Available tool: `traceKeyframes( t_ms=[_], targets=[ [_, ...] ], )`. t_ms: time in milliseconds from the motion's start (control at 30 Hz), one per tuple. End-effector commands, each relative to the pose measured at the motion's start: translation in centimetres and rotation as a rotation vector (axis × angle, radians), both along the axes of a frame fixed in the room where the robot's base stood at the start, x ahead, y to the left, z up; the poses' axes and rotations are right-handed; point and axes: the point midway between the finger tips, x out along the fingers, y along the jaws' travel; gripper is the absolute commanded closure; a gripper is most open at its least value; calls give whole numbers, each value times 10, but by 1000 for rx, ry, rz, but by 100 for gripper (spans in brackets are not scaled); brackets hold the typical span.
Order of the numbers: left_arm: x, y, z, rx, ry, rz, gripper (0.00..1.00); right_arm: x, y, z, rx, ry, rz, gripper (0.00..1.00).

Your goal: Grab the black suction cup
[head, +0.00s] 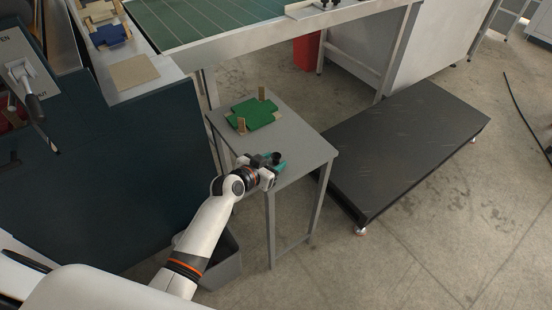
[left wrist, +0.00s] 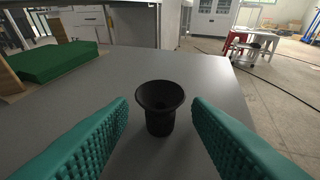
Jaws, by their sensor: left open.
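The black suction cup (left wrist: 160,108) stands upright on the small grey table (head: 312,150), its flared mouth upward. In the head view the suction cup (head: 276,156) is a small dark shape at my left gripper (head: 277,165), near the table's front edge. In the left wrist view the teal, ribbed fingers of my left gripper (left wrist: 160,125) are open, one on each side of the cup. There is a visible gap between the cup and each finger. My right gripper is in neither view.
A green block (head: 254,113) with brown upright pieces lies on the table's far part. A low black platform (head: 410,145) stands to the right. A dark machine panel (head: 130,170) rises on the left. A grey bin (head: 222,265) is below. The table between block and cup is clear.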

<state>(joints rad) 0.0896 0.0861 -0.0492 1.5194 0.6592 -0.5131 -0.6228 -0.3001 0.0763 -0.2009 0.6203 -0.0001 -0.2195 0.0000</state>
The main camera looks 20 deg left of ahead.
Motion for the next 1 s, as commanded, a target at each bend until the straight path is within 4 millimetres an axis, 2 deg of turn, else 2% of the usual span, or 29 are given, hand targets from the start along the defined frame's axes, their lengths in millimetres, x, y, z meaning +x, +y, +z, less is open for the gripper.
traceKeyframes(
  t_ms=[67,100,367,767,867,1000],
  targets=[
    [0,0,0,0,0,0,55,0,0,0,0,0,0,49],
    [0,0,0,0,0,0,58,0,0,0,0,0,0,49],
    [0,0,0,0,0,0,100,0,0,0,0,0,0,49],
    [0,0,1,0,0,0,100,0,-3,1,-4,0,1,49],
    [0,0,10,0,-3,-1,100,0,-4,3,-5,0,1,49],
    [0,0,36,1,-6,-1,100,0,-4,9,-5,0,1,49]
  ],
)
